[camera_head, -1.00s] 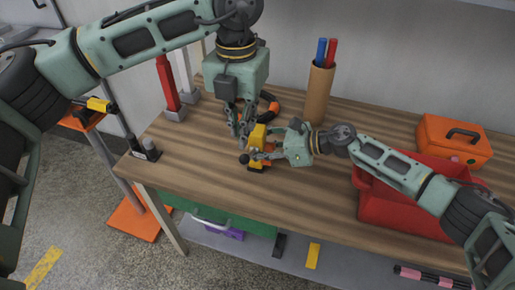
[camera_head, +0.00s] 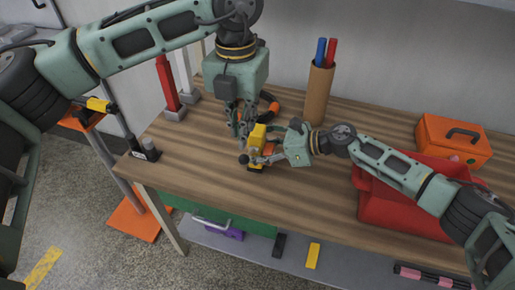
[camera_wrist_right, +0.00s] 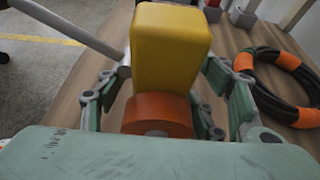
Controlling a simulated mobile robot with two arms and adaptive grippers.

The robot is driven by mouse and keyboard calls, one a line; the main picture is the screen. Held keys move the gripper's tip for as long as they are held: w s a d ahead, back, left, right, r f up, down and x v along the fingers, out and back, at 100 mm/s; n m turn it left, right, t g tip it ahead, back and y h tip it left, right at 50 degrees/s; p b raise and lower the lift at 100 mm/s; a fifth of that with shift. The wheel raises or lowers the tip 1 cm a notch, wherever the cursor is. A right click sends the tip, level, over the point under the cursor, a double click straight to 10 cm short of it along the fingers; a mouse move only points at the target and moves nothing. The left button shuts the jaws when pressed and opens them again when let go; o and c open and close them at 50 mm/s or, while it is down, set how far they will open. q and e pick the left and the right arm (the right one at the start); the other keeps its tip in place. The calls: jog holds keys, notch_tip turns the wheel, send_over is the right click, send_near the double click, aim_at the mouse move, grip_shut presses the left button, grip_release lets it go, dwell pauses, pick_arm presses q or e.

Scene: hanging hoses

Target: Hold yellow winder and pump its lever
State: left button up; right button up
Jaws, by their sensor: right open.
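The yellow winder (camera_head: 258,135) stands on the wooden workbench, left of its middle. Its grey lever with a black knob (camera_head: 244,159) points toward the front left. In the right wrist view I see the winder's yellow block (camera_wrist_right: 170,45), an orange drum (camera_wrist_right: 158,115) below it and the grey lever (camera_wrist_right: 70,28) reaching left. My right gripper (camera_head: 264,157) is open at the winder, with fingers on both sides of it; contact is unclear. My left gripper (camera_head: 239,130) points down just left of and behind the winder. Its fingertips are too small to judge a grip.
A black and orange hose coil (camera_wrist_right: 285,85) lies behind the winder. A cardboard tube (camera_head: 319,95) with red and blue sticks stands at the back. A red bin (camera_head: 385,205) and an orange toolbox (camera_head: 452,140) are at the right. The bench front is clear.

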jog(key=v, duration=1.2)
